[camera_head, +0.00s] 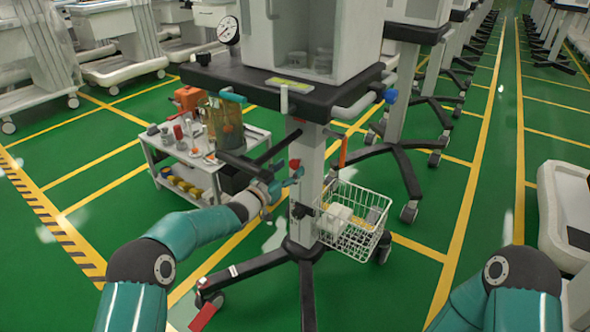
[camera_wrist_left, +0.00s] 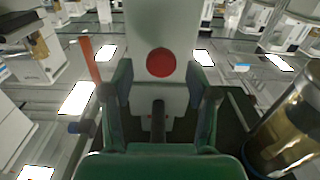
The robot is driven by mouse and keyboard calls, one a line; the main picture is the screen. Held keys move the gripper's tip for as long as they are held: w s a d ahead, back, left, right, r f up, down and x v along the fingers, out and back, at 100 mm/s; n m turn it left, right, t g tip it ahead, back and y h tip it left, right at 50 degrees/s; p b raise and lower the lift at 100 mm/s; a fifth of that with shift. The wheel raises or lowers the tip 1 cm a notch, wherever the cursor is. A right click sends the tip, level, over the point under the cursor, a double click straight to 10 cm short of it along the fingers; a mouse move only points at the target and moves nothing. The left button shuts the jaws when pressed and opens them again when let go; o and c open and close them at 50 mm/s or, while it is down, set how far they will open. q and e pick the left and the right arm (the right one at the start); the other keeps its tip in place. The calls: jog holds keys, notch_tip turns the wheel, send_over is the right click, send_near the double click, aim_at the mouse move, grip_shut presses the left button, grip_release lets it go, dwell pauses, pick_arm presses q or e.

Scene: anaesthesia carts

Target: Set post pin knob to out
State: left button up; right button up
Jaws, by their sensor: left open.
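The post (camera_head: 312,190) is a pale upright column under the cart's dark top. The post pin knob (camera_head: 295,164) is a small red knob on its side. In the left wrist view the knob (camera_wrist_left: 160,62) is a red disc on the white post (camera_wrist_left: 155,25), centred between the two fingertips. My left gripper (camera_head: 280,186) is close to the post, just below the knob in the head view. In the left wrist view it (camera_wrist_left: 160,72) is open, with nothing gripped. Whether the fingertips reach around the knob is unclear. My right gripper is out of view.
A wire basket (camera_head: 352,222) hangs on the post's right. An orange lever (camera_head: 342,146) is beside the post. A low white trolley (camera_head: 205,165) stands behind. The cart's dark wheeled base (camera_head: 270,262) spreads below.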

pick_arm(q)
jog(key=shift+x, duration=0.85)
grip_shut()
